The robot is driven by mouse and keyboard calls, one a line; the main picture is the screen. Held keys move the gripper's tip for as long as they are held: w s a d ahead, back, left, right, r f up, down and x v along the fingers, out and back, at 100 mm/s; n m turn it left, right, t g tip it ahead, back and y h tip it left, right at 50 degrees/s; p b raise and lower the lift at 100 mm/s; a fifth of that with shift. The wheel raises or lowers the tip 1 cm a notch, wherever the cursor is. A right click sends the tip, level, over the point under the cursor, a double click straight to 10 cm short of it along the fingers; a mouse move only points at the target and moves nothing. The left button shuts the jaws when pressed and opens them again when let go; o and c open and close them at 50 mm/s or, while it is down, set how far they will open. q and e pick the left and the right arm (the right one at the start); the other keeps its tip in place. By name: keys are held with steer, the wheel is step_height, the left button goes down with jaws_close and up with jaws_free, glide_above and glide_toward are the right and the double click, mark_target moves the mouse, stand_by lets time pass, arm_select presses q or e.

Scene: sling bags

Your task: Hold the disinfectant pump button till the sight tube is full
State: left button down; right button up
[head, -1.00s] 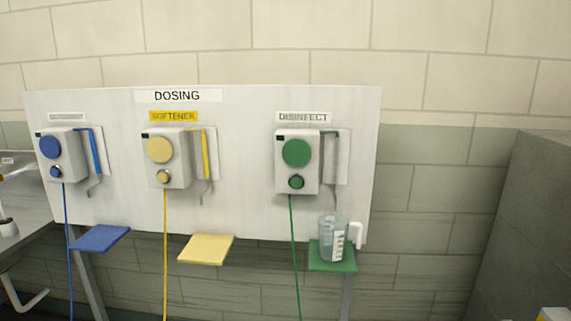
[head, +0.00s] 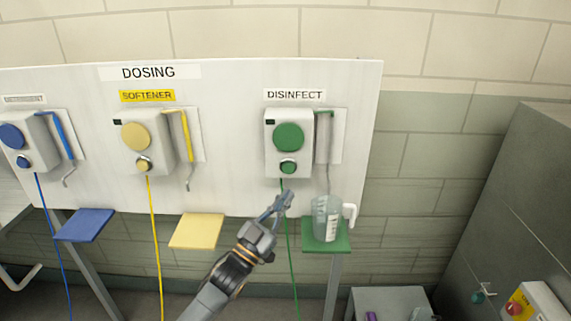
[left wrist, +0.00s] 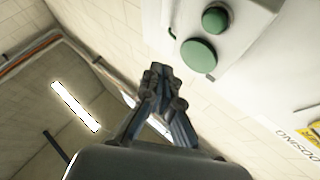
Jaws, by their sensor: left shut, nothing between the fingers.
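The disinfect pump (head: 270,150) is a pale box on the white board under the DISINFECT label. It has a large green disc (head: 288,137) and a smaller green button (head: 288,167) below; the button also shows in the left wrist view (left wrist: 215,20). A bent tube (head: 324,135), green on top and grey below, runs beside the box toward a clear jug (head: 322,222) on a green shelf (head: 326,247). I cannot tell any fill level. My left gripper (head: 282,200) is shut and empty, below the button and apart from it; its fingers show in the left wrist view (left wrist: 160,75).
Yellow softener (head: 140,150) and blue (head: 30,140) pumps hang to the left, above a yellow shelf (head: 197,231) and a blue shelf (head: 84,225). A green hose (head: 289,245) hangs behind my left gripper. A grey cabinet (head: 530,180) stands at right.

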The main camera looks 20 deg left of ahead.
arm_select(q)
steer(key=b, duration=0.6)
glide_toward(288, 168)
steer(key=w+d+r, duration=0.3)
steer(key=w+d, duration=0.1)
steer(key=shift+r, duration=0.25)
steer(key=shift+w+a, duration=0.1)
stand_by(0.8)
steer(key=shift+w+a+b, duration=0.1)
steer(key=shift+w+b, duration=0.2)
steer(key=shift+w, duration=0.05)
